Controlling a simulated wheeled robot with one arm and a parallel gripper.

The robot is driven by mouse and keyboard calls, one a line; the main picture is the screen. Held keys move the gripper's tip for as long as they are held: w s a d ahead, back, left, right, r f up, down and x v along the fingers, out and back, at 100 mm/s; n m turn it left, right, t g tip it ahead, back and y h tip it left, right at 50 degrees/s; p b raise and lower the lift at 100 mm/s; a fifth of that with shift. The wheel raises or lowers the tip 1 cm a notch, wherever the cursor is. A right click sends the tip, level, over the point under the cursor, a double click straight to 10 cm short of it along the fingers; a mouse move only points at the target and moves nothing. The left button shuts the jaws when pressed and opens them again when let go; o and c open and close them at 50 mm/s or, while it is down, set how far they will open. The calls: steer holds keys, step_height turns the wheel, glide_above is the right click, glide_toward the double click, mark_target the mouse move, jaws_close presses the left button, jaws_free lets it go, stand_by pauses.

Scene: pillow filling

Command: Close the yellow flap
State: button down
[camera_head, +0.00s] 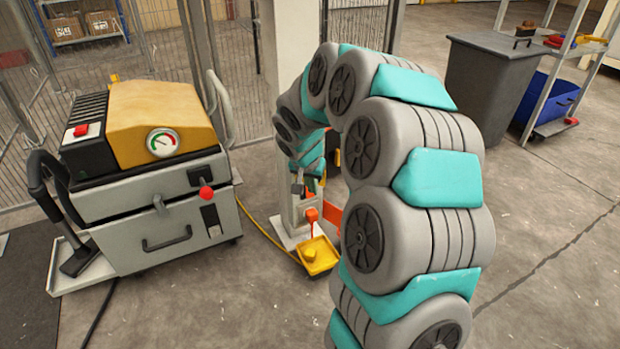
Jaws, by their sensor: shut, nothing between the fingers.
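A yellow tray-like piece (319,258) with a round yellow knob sits low at the foot of a pale post (297,210). A thin red-orange rod rises from it to a small red-orange block (311,215). I cannot tell for sure whether this piece is the flap, or whether it is open. My gripper (298,188) is small, dark and shut, with nothing in it. It points down in front of the post, above the yellow piece and apart from it. My arm hides part of the area to the right.
A grey machine (160,228) with a yellow top cover (160,115) and a gauge stands at left. A yellow cable (262,232) runs along the floor. A grey bin (490,90) and a shelf cart (545,85) stand at back right. The right floor is clear.

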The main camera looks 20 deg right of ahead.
steer(key=shift+w+d+r, duration=0.15)
steer(key=shift+w+d, duration=1.2)
steer(key=shift+w+d+n+p, duration=0.15)
steer(key=shift+d+n+p, duration=0.35)
steer(key=shift+n+p, duration=0.2)
steer(key=shift+w+d+r+n+t+y+p, duration=0.2)
steer(key=shift+d+n+t+y+p, duration=0.15)
steer(key=shift+d+n+p, duration=0.35)
steer(key=n+y+p, duration=0.1)
steer(key=n+p, duration=0.3)
steer(key=p, duration=0.1)
glide_above(322, 182)
steer(key=w+d, duration=0.2)
steer(key=shift+w+d+f+t, duration=0.1)
steer(key=shift+d+f+t, duration=0.05)
steer(key=shift+d+t, duration=0.1)
steer(key=shift+a+f, duration=0.1)
steer(key=shift+a, duration=0.1)
